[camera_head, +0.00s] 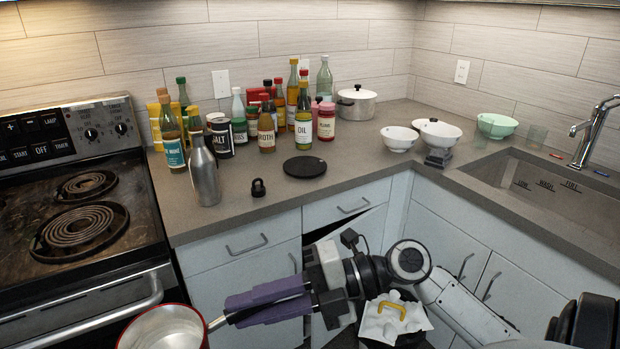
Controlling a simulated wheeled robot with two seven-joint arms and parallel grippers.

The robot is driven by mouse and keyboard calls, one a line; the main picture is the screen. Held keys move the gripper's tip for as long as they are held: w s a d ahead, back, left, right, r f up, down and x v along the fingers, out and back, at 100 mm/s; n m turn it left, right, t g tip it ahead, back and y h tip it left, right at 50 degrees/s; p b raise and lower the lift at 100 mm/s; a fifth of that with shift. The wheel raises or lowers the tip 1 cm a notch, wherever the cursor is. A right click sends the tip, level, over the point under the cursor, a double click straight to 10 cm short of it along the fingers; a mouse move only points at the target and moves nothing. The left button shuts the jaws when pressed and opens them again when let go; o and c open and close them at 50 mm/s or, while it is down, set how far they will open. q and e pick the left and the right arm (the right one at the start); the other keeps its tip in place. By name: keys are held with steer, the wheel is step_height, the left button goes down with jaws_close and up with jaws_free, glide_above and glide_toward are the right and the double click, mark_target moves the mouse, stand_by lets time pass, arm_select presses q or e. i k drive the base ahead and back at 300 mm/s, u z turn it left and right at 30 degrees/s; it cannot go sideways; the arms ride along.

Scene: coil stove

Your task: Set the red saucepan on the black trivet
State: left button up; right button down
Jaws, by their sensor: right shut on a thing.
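The red saucepan (163,332) has a red rim and a pale inside. It is at the bottom left, in front of the stove and below counter height, partly cut off by the picture's lower edge. My right gripper (234,308), with purple fingers, is shut on its handle, to the right of the pan. The black trivet (304,167) is a flat dark disc lying on the counter, with nothing on it. It is farther back and to the right of the pan. My left gripper is not in view.
A steel bottle (205,175) and a small black weight (258,188) stand left of the trivet. Several bottles and jars stand behind it. Bowls (399,138) are to the right, near the sink (560,190). The coil stove (80,225) is at left. Counter right of the trivet is clear.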

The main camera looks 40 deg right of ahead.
mark_target(315, 173)
steer(key=u, duration=0.05)
steer(key=k, duration=0.25)
steer(key=z, duration=0.75)
steer(key=i, duration=1.2)
steer(key=u, duration=0.1)
